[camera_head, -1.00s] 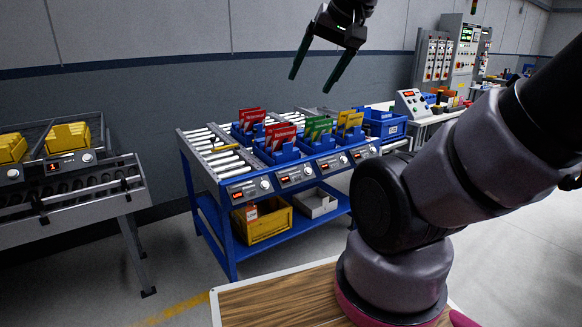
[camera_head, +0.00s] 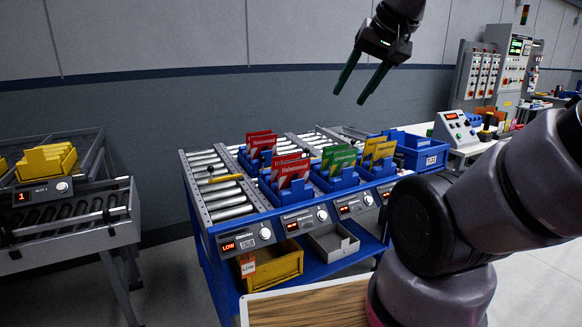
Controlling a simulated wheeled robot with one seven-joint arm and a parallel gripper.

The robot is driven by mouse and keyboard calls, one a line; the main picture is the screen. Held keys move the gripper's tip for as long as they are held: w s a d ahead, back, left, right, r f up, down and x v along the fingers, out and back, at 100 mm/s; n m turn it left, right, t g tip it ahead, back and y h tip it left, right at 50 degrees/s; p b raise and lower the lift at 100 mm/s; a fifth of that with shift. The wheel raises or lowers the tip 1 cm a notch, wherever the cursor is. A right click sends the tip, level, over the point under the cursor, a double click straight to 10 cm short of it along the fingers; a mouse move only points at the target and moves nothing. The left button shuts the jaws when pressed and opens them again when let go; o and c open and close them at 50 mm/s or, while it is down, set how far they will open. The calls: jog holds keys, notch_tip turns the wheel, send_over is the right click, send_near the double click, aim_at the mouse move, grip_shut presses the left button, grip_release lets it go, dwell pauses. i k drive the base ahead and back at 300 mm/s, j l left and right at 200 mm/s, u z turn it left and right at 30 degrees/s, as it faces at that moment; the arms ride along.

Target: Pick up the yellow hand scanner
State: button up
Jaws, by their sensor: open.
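A small yellow object with a dark part (camera_head: 225,178) lies on the left rollers of the blue-framed rack. It may be the yellow hand scanner, but it is too small to tell, and nothing else in view is clearly a scanner. My gripper (camera_head: 350,97) hangs in the air at the upper middle, in front of the wall. Its two dark green fingers are apart with nothing between them. In the picture it is above and to the right of the yellow object, well clear of it.
The roller rack (camera_head: 222,205) carries blue bins with red, green and yellow packets. A yellow crate (camera_head: 285,268) and a grey tray (camera_head: 350,243) sit on its lower shelf. A grey conveyor (camera_head: 115,215) stands left, with floor between. A control bench (camera_head: 457,130) is at right.

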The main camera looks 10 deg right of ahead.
aim_at(486, 131)
jog(key=i+l, duration=0.15)
jog(key=l, duration=0.25)
jog(key=i+l, duration=0.15)
jog(key=l, duration=0.25)
jog(key=i+l, duration=0.1)
jog(key=l, duration=0.3)
jog(key=i+l, duration=0.15)
jog(key=l, duration=0.25)
jog(key=i+l, duration=0.15)
jog(key=l, duration=0.25)
jog(key=i+l, duration=0.1)
jog(key=l, duration=0.3)
jog(key=i+l+z, duration=0.1)
jog(key=l, duration=0.3)
jog(key=i+l, duration=0.1)
jog(key=l, duration=0.35)
jog(key=i+l, duration=0.1)
jog(key=l, duration=0.35)
jog(key=i+l, duration=0.15)
jog(key=l, duration=0.3)
jog(key=i+l, duration=0.1)
jog(key=l, duration=0.35)
jog(key=i+l, duration=0.1)
jog(key=l, duration=0.35)
jog(key=i+l, duration=0.1)
jog(key=l, duration=0.35)
jog(key=i+l, duration=0.25)
jog(key=i+l+z, duration=0.05)
jog(key=i, duration=0.05)
